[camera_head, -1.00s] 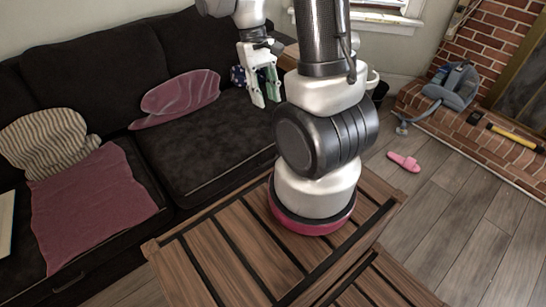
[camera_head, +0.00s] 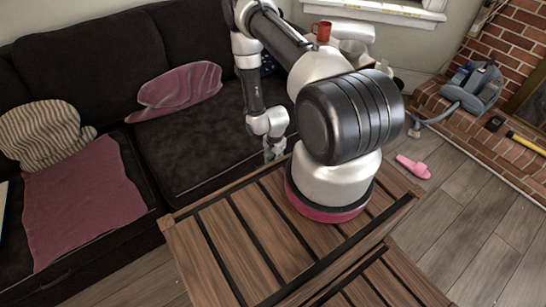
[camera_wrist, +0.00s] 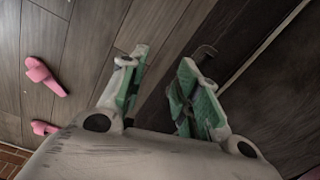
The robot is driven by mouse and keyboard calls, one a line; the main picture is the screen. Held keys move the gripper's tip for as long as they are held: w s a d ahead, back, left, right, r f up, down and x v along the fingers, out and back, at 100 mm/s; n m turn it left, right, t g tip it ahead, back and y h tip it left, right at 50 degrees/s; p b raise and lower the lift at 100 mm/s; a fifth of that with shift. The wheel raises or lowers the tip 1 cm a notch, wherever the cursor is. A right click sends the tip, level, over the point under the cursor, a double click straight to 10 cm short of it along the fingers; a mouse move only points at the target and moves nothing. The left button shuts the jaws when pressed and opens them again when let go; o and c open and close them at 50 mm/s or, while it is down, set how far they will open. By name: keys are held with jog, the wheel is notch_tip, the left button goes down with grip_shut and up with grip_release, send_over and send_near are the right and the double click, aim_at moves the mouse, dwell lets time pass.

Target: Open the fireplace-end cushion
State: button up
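The fireplace-end cushion (camera_head: 200,142) is the dark seat cushion at the sofa's right end in the head view. It lies flat. My gripper (camera_head: 274,150) points down low by its front right edge, between the sofa and the wooden slatted table. In the wrist view my gripper (camera_wrist: 165,62) is open, its green-padded fingers apart with nothing between them.
The wooden slatted table (camera_head: 225,240) stands close in front of the sofa. Pink slippers (camera_head: 413,167) lie on the grey floor at right. A brick hearth (camera_head: 480,130) holds a vacuum cleaner (camera_head: 475,90).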

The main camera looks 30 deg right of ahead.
jog(key=w+f+m, duration=0.1)
jog(key=f, duration=0.1)
jog(key=w+f+m+t, duration=0.1)
jog(key=w+f, duration=0.1)
jog(key=w+f+m, duration=0.1)
jog(key=w+f, duration=0.1)
jog(key=f, duration=0.1)
jog(key=shift+w+d+f+t, duration=0.1)
jog(key=shift+w+d+t, duration=0.05)
jog(key=shift+t, duration=0.25)
grip_shut()
